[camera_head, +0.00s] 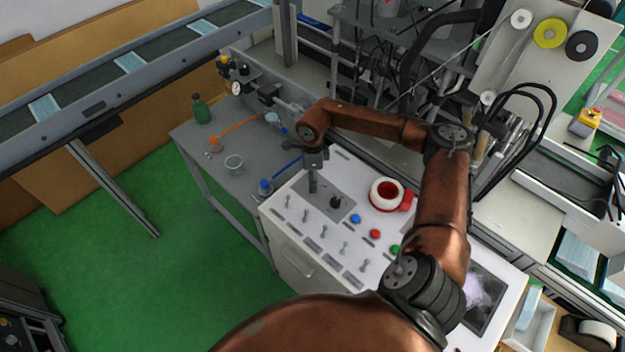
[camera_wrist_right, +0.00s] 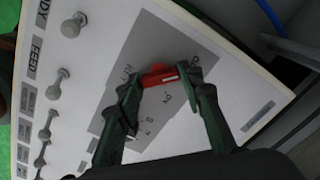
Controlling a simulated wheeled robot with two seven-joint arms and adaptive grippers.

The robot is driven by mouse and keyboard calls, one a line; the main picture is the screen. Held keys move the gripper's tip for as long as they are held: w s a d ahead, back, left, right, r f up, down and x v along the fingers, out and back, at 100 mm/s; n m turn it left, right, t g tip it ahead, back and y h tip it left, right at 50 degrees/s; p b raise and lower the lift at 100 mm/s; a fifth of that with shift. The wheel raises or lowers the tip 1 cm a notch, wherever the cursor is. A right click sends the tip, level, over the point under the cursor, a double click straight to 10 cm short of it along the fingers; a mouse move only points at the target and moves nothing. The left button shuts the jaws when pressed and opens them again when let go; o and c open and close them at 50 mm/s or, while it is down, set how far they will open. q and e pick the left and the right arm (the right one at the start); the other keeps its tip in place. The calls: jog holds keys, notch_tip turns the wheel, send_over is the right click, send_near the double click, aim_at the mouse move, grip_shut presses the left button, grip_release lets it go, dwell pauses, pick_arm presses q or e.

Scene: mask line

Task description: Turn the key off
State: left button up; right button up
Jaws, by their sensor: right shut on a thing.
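The red key (camera_wrist_right: 160,75) sits on a grey plate (camera_wrist_right: 125,95) with printed markings around it on the white control panel. My right gripper (camera_wrist_right: 162,82) has a fingertip on each side of the key and is shut on it. In the head view my right gripper (camera_head: 313,187) points down at the left part of the grey plate (camera_head: 325,207), and the key itself is hidden there. The key's exact angle is hard to read. My left gripper is in neither view.
Several toggle switches (camera_head: 305,215) line the panel's (camera_head: 300,258) left side. A grey side table (camera_head: 230,190) holds a green bottle (camera_head: 201,109).

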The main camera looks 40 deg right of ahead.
jog(key=o, duration=1.2)
jog(key=shift+c, duration=0.2)
jog(key=shift+r, duration=0.1)
notch_tip(320, 180, up, 12)
